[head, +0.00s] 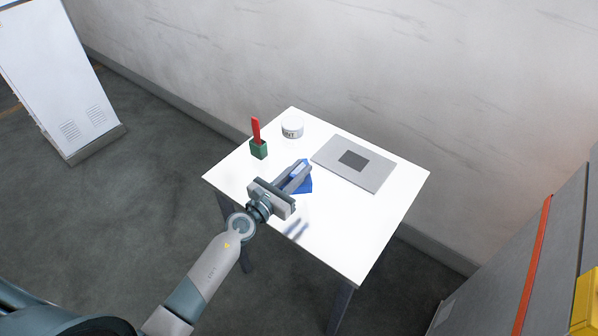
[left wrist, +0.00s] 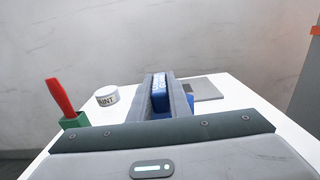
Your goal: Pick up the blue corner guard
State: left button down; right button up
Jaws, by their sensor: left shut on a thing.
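The blue corner guard (head: 305,186) is at the middle of the white table in the head view, partly hidden by my left gripper (head: 303,170). In the left wrist view the blue guard (left wrist: 159,92) stands between the two grey fingers of my left gripper (left wrist: 159,84), with pale lettering on its upper part. The fingers are shut on it. Some blue also shows to the right of the fingers. Whether the guard touches the table cannot be told. My right gripper is not in view.
On the white table (head: 335,250) are a grey plate with a dark square (head: 370,178), a white labelled tub (head: 292,128), and a green block (head: 258,150) holding a red upright piece (head: 256,130). The table's front right part is clear. A wall stands behind.

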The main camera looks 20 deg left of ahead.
pick_arm(q)
jog(key=shift+r+p, duration=0.4)
jog(key=shift+r, duration=0.35)
jog(key=shift+s+a+r, duration=0.1)
jog(key=shift+s+a, duration=0.1)
jog(key=s+r+m+g+h+b, duration=0.3)
jog(key=s+r+h, duration=0.1)
jog(key=s, duration=0.4)
jog(key=s+r+m+g+h+b, duration=0.3)
jog(key=s+r+m+h+b, duration=0.1)
jog(key=s, duration=0.3)
jog(key=shift+s+a+r+g+h, duration=0.3)
jog(key=shift+s+a+r, duration=0.1)
jog(key=shift+r, duration=0.3)
jog(key=shift+d+f, duration=0.1)
